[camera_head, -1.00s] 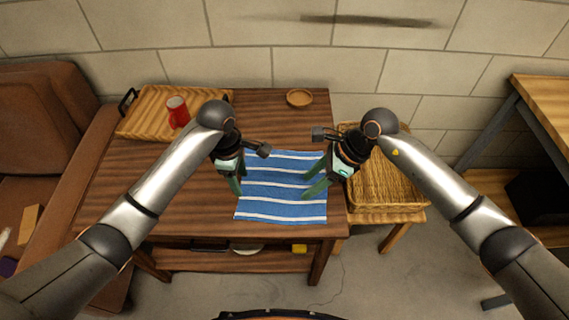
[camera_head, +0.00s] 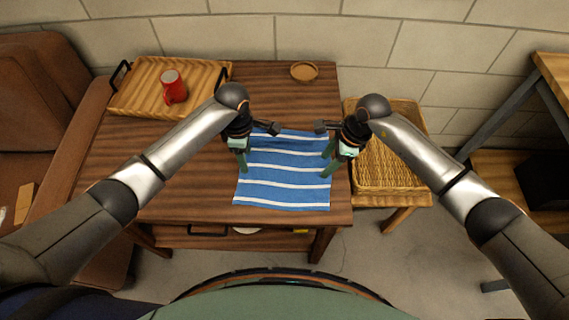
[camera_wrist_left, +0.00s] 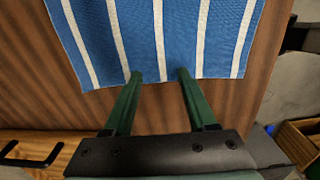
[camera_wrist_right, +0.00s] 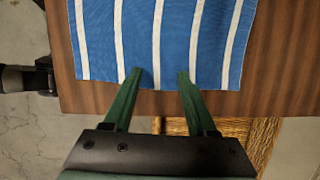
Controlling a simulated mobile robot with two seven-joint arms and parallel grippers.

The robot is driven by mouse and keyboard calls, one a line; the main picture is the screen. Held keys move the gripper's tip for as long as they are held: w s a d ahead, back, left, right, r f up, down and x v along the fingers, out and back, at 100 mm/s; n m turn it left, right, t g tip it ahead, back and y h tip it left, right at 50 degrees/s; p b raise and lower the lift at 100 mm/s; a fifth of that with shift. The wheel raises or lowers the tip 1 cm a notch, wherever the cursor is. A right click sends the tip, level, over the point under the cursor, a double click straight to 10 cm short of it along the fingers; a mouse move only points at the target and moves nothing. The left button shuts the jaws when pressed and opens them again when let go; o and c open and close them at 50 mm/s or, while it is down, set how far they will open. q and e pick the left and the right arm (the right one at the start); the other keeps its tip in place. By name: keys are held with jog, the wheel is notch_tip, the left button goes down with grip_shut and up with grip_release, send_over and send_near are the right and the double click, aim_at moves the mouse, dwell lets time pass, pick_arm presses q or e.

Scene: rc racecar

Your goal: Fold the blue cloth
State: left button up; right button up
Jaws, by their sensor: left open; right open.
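The blue cloth (camera_head: 284,183) with white stripes lies spread flat near the front right of the wooden table. My left gripper (camera_head: 243,170) is open and empty at the cloth's left edge. In the left wrist view its two green fingertips (camera_wrist_left: 159,76) are apart at the cloth's edge (camera_wrist_left: 140,40). My right gripper (camera_head: 328,165) is open and empty at the cloth's right edge. In the right wrist view its fingertips (camera_wrist_right: 160,74) reach slightly over the opposite cloth edge (camera_wrist_right: 175,40). I cannot tell whether either gripper touches the cloth.
A wooden tray (camera_head: 140,92) with a red mug (camera_head: 173,86) on it stands at the table's back left. A small round wooden dish (camera_head: 304,71) is at the back. A wicker basket (camera_head: 385,170) stands right of the table. Bare tabletop (camera_head: 190,185) lies left of the cloth.

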pick_arm(q)
jog(key=shift+f, duration=0.35)
pick_arm(e)
jog(key=shift+f, duration=0.3)
pick_arm(q)
jog(key=shift+c, duration=0.8)
pick_arm(e)
jog(key=shift+c, duration=0.8)
pick_arm(q)
grip_shut()
pick_arm(e)
grip_shut()
pick_arm(q)
jog(key=shift+r, duration=0.1)
